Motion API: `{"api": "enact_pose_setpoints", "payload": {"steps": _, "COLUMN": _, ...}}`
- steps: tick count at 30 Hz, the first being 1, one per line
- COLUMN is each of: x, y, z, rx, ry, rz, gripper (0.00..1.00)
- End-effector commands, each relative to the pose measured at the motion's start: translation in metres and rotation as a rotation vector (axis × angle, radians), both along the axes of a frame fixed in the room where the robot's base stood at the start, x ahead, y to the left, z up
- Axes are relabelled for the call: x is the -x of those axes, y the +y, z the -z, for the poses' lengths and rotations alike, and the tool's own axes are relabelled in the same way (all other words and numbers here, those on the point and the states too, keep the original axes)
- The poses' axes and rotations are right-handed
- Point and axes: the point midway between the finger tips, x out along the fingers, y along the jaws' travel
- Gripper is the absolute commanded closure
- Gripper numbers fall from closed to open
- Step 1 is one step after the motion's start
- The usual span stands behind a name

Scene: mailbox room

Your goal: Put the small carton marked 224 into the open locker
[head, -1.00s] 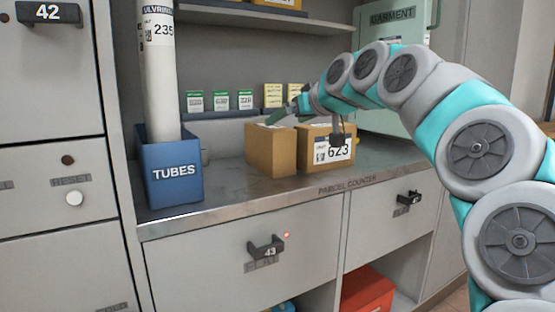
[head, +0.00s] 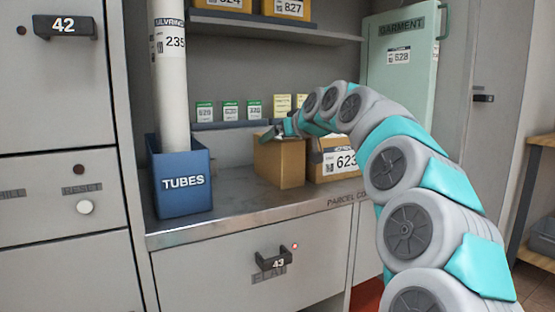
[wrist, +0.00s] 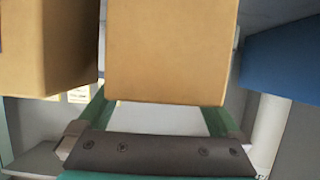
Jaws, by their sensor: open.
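A plain brown carton (head: 280,162) stands upright on the parcel counter, its number not showing. A second carton marked 623 (head: 340,160) stands just right of it. My gripper (head: 290,140) is open at the top of the plain carton; part of it hides behind my arm. In the wrist view the open green fingers (wrist: 160,110) lie either side of the plain carton's (wrist: 170,50) near edge, and I cannot tell whether they touch it. The 623 carton (wrist: 45,45) is at the left there. I cannot read 224 anywhere, and no open locker is in view.
A blue TUBES bin (head: 183,182) with a tall white tube (head: 170,90) stands left of the cartons. Small coloured packets (head: 230,111) line the back. More cartons sit on the upper shelf (head: 260,28).

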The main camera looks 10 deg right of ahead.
Motion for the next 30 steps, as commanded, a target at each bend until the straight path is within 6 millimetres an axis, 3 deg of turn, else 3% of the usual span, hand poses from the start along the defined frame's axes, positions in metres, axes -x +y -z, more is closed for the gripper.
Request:
{"api": "enact_pose_setpoints", "payload": {"steps": 4, "x": -0.0118, "y": 0.0049, "z": 0.0063, "rx": 0.0, "ry": 0.002, "rz": -0.002, "gripper": 0.0}}
{"api": "enact_pose_setpoints", "payload": {"steps": 11, "x": -0.0126, "y": 0.0047, "z": 0.0066, "rx": 0.0, "ry": 0.002, "rz": -0.001, "gripper": 0.0}}
{"api": "enact_pose_setpoints", "payload": {"steps": 30, "x": -0.0126, "y": 0.0044, "z": 0.0066, "rx": 0.0, "ry": 0.002, "rz": -0.001, "gripper": 0.72}}
